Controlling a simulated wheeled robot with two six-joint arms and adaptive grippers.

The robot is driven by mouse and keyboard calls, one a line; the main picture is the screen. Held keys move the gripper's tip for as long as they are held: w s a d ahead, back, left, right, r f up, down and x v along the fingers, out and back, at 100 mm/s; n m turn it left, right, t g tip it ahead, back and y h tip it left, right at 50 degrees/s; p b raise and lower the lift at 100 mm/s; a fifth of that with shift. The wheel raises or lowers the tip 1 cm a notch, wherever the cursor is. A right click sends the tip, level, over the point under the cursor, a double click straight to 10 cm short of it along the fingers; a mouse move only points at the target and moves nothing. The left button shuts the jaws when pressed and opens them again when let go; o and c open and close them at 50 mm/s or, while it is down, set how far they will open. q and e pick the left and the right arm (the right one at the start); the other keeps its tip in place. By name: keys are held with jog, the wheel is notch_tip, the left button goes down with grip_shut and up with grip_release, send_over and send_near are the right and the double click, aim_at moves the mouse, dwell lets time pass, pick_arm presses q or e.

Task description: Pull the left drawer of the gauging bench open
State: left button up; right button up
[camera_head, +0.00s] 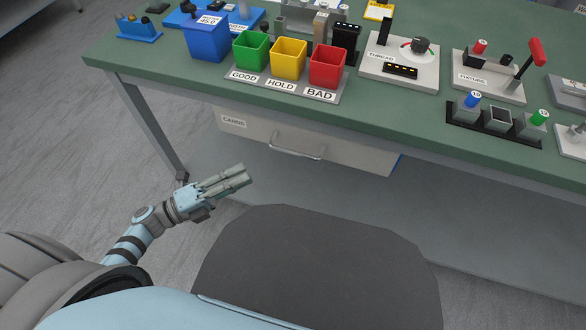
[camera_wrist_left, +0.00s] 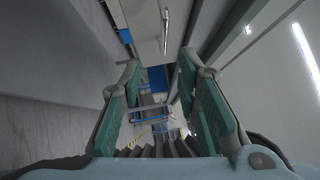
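The drawer (camera_head: 345,148) is a pale grey front labelled CARDS, under the front edge of the green-topped gauging bench (camera_head: 200,82). It looks shut. Its silver bar handle (camera_head: 297,153) is at the middle of the front. A pale front with a metal bar (camera_wrist_left: 165,32) also shows between the fingers in the left wrist view. My left gripper (camera_head: 245,173) is in front of the bench, left of the handle and apart from it. In the left wrist view its two fingers (camera_wrist_left: 162,65) are spread with nothing between them. My right gripper is not in view.
Blue (camera_head: 205,40), green (camera_head: 250,52), yellow (camera_head: 288,60) and red (camera_head: 327,68) bins stand on the bench above the drawer. A bench leg (camera_head: 150,130) is at the left.

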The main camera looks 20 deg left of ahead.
aim_at(293, 151)
pick_arm(q)
jog(key=x, duration=1.4)
jog(key=shift+r, duration=0.3)
jog(key=shift+c, duration=0.4)
grip_shut()
